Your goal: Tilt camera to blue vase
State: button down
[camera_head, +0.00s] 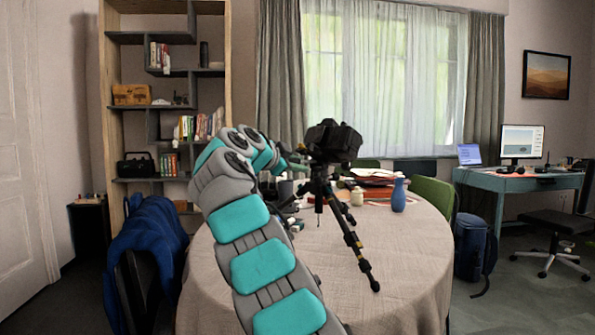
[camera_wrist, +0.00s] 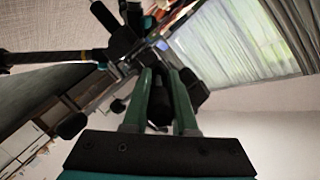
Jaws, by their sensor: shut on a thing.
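A black camera (camera_head: 334,141) sits on top of a black tripod (camera_head: 353,241), which stands on the round table. The blue vase (camera_head: 398,196) stands upright on the table, right of the tripod and apart from it. My gripper (camera_head: 301,160) is at the tripod head, just left of and below the camera. In the wrist view, the green fingers of my gripper (camera_wrist: 163,82) are shut on a dark part between them, which looks like the tripod handle. The tripod (camera_wrist: 52,57) also shows there with its legs spread. The vase is not visible in the wrist view.
The round table (camera_head: 330,285) has a beige cloth, bare at the front. A small jar (camera_head: 357,197) and papers and books (camera_head: 374,178) lie behind the tripod. A green chair (camera_head: 433,194) stands at the right, a chair with a blue jacket (camera_head: 150,250) at the left.

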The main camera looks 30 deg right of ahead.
jog(key=c, duration=0.7)
grip_release()
jog(key=b+v, duration=0.1)
jog(key=v, duration=0.7)
jog(key=shift+d, duration=0.1)
